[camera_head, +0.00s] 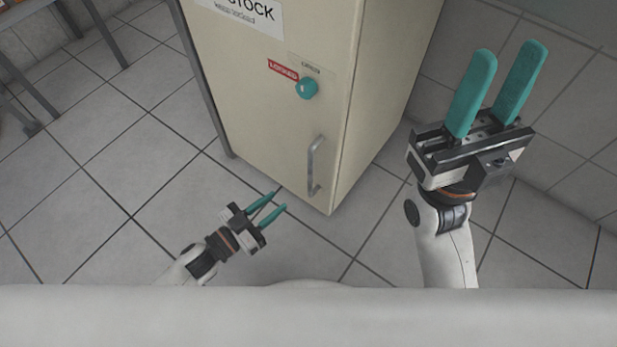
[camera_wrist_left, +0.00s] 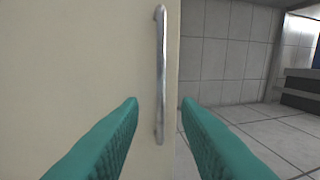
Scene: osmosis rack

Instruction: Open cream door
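The cream door (camera_head: 275,90) is the front of a tall cabinet and looks closed. It has a vertical metal handle (camera_head: 313,166) low near its right edge. Above the handle is a round teal knob (camera_head: 307,88) beside a red label reading LOCKED (camera_head: 283,69). My left gripper (camera_head: 275,201) is open and empty, low in front of the door, left of the handle in the head view. In the left wrist view the handle (camera_wrist_left: 161,75) stands upright between the two teal fingers, beyond their tips. My right gripper (camera_head: 507,70) is open and empty, raised right of the cabinet.
A tiled floor (camera_head: 100,190) lies around the cabinet, with free room in front and to the left. Grey metal frame legs (camera_head: 107,35) stand at the upper left. A tiled wall (camera_head: 570,90) is on the right, behind my right gripper.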

